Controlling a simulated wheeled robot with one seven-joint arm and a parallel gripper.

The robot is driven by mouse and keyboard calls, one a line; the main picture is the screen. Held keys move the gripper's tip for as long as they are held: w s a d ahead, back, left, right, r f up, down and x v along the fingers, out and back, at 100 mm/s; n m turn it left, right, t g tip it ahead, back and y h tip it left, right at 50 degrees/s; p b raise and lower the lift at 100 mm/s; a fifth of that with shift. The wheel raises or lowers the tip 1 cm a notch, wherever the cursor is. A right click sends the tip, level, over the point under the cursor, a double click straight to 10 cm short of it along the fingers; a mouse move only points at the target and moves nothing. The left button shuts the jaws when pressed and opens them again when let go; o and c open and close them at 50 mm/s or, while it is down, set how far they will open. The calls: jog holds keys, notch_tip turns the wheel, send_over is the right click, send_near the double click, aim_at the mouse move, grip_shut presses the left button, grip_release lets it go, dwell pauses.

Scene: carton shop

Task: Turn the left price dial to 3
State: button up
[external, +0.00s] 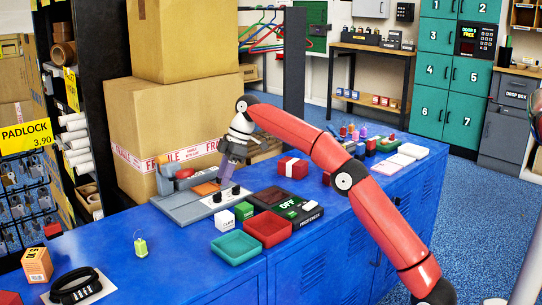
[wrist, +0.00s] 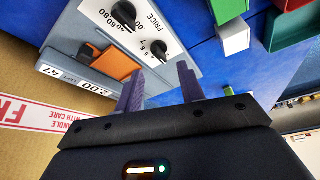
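A grey price labeler (external: 185,207) on the blue counter carries two black dials on a white plate marked PRICE. The left dial (external: 217,197) seems to be the one with single digits around it in the wrist view (wrist: 158,48); I cannot read its setting. The other dial (external: 236,190) has numbers such as 40, 60 and 80 in the wrist view (wrist: 124,14). My gripper (external: 226,182) hangs above the plate; in the wrist view (wrist: 160,88) its two purple fingers are apart with nothing between them. Neither finger visibly touches a dial. A small label reads 2.00 (wrist: 95,88).
Cartons (external: 150,125) stand close behind the labeler.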

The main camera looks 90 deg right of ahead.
aim_at(217, 193)
jog(key=b+x, duration=0.2)
jog(key=x, duration=0.3)
jog(key=shift+w+f, duration=0.1)
jog(key=shift+f, duration=0.1)
